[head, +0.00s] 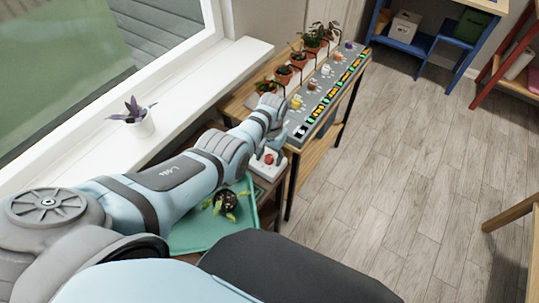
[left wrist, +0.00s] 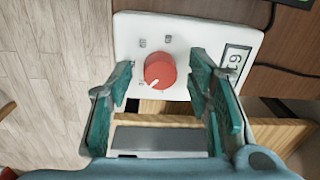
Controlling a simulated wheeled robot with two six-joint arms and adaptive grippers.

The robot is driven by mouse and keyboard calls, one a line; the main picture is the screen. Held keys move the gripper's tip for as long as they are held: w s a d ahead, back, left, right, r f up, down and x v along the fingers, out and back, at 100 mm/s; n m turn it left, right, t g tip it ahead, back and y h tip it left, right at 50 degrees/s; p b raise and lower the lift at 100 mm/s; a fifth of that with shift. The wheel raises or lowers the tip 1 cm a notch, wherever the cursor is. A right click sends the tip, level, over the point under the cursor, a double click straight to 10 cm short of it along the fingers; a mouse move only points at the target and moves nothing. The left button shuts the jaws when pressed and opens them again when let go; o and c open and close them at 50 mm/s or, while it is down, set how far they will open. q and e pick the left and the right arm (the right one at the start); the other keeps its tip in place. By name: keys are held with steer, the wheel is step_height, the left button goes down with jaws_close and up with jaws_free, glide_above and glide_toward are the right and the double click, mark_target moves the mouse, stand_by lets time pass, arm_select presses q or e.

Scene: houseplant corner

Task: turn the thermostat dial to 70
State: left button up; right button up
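The thermostat is a white box (left wrist: 190,38) with a round red dial (left wrist: 158,70) on its face; a white pointer line on the dial points to the lower left of the left wrist view. A small display (left wrist: 235,62) shows sideways digits that look like 61. In the head view the thermostat (head: 259,170) and its red dial (head: 268,159) sit at the near end of the bench. My left gripper (left wrist: 161,76) is open, its teal-padded fingers on either side of the dial, with visible gaps. My right gripper is not in view.
A grey strip (head: 325,85) with coloured markings and several potted plants (head: 283,74) lie beyond the thermostat. A teal tray (head: 190,232) with a dark potted plant (head: 226,200) is under my left arm. A windowsill (head: 190,95) runs along the left.

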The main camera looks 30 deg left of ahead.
mark_target(270, 158)
arm_select(q)
step_height(270, 158, up, 12)
steer(key=shift+d, duration=0.3)
steer(key=shift+s+f, duration=0.1)
stand_by(0.5)
